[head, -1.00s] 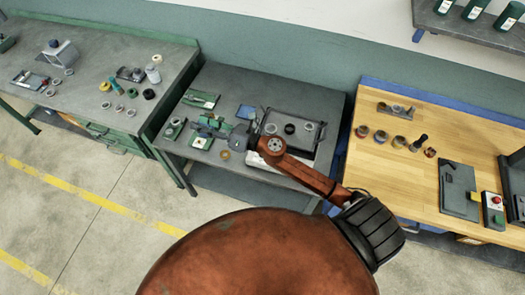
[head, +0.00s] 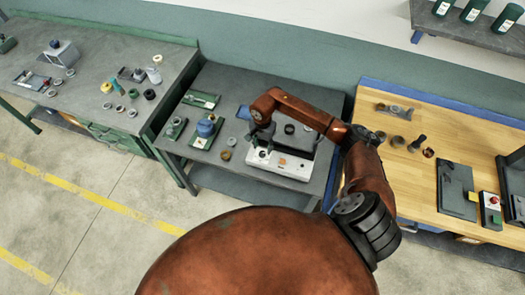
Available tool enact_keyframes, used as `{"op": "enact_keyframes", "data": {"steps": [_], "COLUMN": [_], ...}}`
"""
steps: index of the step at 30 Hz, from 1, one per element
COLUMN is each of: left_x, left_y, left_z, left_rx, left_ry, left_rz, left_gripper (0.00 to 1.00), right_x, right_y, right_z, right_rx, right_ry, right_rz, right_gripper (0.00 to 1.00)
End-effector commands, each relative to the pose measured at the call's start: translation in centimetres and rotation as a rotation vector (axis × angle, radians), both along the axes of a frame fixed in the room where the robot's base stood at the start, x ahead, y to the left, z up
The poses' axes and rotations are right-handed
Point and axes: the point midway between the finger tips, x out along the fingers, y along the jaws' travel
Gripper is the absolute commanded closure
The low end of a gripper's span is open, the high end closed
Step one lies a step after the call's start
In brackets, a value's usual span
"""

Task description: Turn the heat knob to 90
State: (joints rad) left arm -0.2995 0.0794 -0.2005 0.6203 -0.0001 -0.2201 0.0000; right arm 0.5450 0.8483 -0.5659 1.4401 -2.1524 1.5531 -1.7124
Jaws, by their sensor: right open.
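A box-shaped device with a dark top (head: 308,165) and a white front panel (head: 296,173) stands on the middle grey table. Small knob-like marks, one of them orange (head: 282,162), show on the panel; I cannot tell which is the heat knob, and no setting is readable. My right gripper (head: 260,145) points down, open, over the left end of this device, close to the panel. Whether it touches anything I cannot tell. My arm hides part of the device's top. My left gripper is not in view.
A blue rounded part (head: 205,128) sits on a small fixture left of the device. Small rings (head: 231,141) lie between them. A wooden bench (head: 410,170) is on the right and a grey bench (head: 90,85) on the left, both with small parts.

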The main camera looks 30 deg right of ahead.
Motion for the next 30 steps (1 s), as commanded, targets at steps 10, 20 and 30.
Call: {"op": "enact_keyframes", "data": {"steps": [10, 20, 30], "left_x": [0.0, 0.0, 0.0], "left_y": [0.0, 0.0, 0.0], "left_z": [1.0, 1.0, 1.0], "left_rx": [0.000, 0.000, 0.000], "left_ry": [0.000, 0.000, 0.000], "left_rz": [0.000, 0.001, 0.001], "left_gripper": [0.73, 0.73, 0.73], "right_x": [0.0, 0.0, 0.0], "right_y": [0.2, 0.1, 0.1], "right_z": [-4.3, -4.7, -4.7], "right_rx": [0.004, 0.003, 0.003], "right_ry": [0.000, -0.002, -0.002], "right_rz": [-0.002, -0.002, -0.002], "right_gripper": [0.60, 0.60, 0.83]}}
